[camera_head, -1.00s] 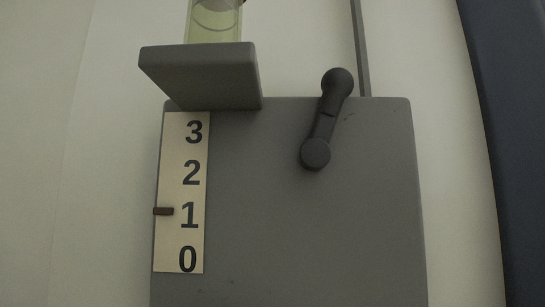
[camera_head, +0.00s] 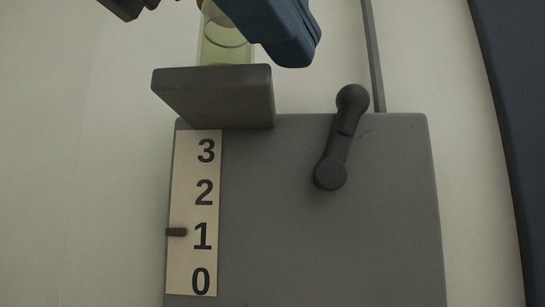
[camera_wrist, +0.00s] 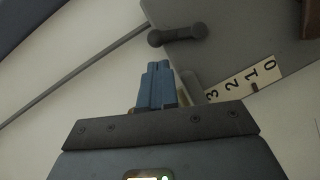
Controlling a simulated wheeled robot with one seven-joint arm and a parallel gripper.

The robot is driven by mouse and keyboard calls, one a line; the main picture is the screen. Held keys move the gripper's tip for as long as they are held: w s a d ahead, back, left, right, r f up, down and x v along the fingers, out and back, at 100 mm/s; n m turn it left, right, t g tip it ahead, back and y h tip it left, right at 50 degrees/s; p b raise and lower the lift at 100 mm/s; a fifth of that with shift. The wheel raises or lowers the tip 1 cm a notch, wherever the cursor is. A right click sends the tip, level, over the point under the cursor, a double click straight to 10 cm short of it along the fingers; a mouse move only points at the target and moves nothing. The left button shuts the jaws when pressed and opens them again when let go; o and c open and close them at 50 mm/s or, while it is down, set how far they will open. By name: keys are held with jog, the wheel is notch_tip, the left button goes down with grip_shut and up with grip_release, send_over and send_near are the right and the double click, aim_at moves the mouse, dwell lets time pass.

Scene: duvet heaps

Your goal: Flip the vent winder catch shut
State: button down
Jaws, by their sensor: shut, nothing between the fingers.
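The winder is a grey box (camera_head: 385,220) on a pale wall. Its dark lever (camera_head: 342,140) has a knob at each end and leans up and slightly right. The lever also shows in the wrist view (camera_wrist: 178,35). A pale scale (camera_head: 184,265) numbered 3 to 0 has a brown pointer (camera_head: 176,232) beside the 1. My gripper (camera_wrist: 158,66) has its blue fingers together and empty, just short of the lever in the wrist view, with no visible contact. In the head view, a blue part of mine enters at the top, left of the lever's upper knob.
A grey ledge (camera_head: 215,98) juts from the box's upper left, with a pale green clear cylinder (camera_head: 225,50) on it. A thin grey rod (camera_head: 372,60) rises behind the box. A dark blue panel (camera_head: 505,100) borders the right. Plain wall lies left of the box.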

aim_at(344, 129)
jog(key=x, duration=0.4)
jog(key=shift+w+d+p, duration=0.2)
jog(key=shift+w+p, duration=0.1)
